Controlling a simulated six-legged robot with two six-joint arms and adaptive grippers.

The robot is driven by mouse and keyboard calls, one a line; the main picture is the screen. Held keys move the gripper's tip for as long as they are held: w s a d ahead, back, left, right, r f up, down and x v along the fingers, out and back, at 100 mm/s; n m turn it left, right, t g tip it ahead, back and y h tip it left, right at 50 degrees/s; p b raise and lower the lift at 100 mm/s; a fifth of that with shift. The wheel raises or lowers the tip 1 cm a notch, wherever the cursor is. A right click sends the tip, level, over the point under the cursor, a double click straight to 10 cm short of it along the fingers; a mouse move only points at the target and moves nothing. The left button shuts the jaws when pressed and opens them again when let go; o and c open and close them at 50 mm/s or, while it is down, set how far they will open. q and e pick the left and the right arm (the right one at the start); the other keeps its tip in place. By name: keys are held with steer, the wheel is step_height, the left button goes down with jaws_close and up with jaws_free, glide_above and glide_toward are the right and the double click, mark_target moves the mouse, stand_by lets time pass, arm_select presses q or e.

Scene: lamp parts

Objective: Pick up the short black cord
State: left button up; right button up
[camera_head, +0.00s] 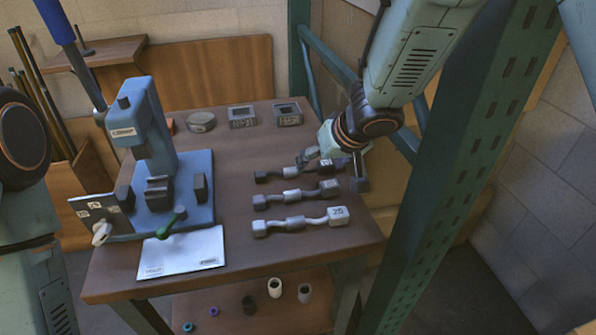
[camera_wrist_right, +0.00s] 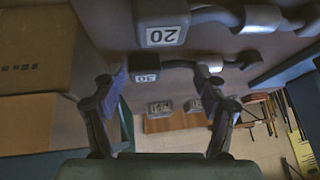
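Three cords lie side by side on the brown table. The far cord (camera_head: 272,175) looks dark and shortest, with a pale middle piece; its labelled end block shows in the right wrist view (camera_wrist_right: 147,76). The middle cord (camera_head: 268,202) is dark with a grey middle, and the near cord (camera_head: 313,221) is greyer. My right gripper (camera_head: 335,167) is open over the right end of the far cord. In the right wrist view its fingers (camera_wrist_right: 161,108) stand wide apart with nothing clasped, and the far cord appears beyond them. My left gripper is out of view.
A blue press (camera_head: 150,130) and a white sheet (camera_head: 182,252) occupy the table's left side. A green perforated post (camera_head: 450,200) rises close on the right.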

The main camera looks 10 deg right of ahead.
steer(key=shift+s+f, duration=0.15)
steer(key=c, duration=0.3)
steer(key=shift+d+f, duration=0.1)
steer(key=c, duration=0.9)
